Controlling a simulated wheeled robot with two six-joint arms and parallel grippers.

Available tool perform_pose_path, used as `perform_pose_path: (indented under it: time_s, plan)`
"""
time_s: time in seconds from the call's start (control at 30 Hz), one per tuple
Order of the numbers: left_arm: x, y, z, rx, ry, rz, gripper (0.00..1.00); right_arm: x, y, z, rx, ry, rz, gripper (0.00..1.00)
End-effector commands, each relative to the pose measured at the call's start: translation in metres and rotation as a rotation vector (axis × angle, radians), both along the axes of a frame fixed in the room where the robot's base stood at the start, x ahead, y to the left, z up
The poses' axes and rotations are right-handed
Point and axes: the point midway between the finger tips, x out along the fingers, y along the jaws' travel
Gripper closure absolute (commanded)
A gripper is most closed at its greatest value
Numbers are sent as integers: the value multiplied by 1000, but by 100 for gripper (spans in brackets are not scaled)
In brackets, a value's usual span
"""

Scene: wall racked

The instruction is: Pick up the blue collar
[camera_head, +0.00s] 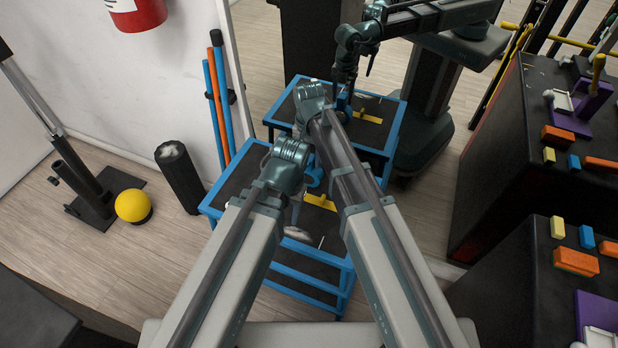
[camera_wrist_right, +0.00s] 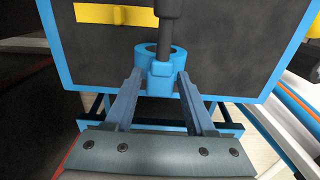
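The blue collar (camera_wrist_right: 159,77) stands on the dark cart top in the right wrist view, with a round hole in its ring and a small block on its near side. A dark rod reaches down to it from above. My right gripper (camera_wrist_right: 156,80) is open, with one finger on each side of the block and a small gap at each side. In the head view the collar (camera_head: 313,178) shows partly between my arms, and my right fingers are hidden behind my own arm. My left gripper (camera_head: 297,207) is over the cart, and its fingers are not clear.
The blue-framed cart (camera_head: 228,188) carries a yellow bar (camera_head: 320,202) and a pale rounded object (camera_head: 297,233). A black roller (camera_head: 180,176), a yellow ball (camera_head: 132,205) and upright rods (camera_head: 217,100) stand left. A mirror behind repeats the cart. Dark racks (camera_head: 520,150) stand right.

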Motion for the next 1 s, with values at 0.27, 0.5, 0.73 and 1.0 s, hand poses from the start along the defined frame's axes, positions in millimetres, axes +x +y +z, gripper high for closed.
perform_pose_path:
  time_s: [0.27, 0.5, 0.73, 1.0]
  plan:
    - [0, 0, 0, 0, 0, 0, 50, 0, 0, 0, 0, 0, 0, 97]
    - [0, 0, 0, 0, 0, 0, 50, 0, 0, 0, 0, 0, 0, 100]
    - [0, 0, 0, 0, 0, 0, 50, 0, 0, 0, 0, 0, 0, 100]
    - [0, 0, 0, 0, 0, 0, 50, 0, 0, 0, 0, 0, 0, 100]
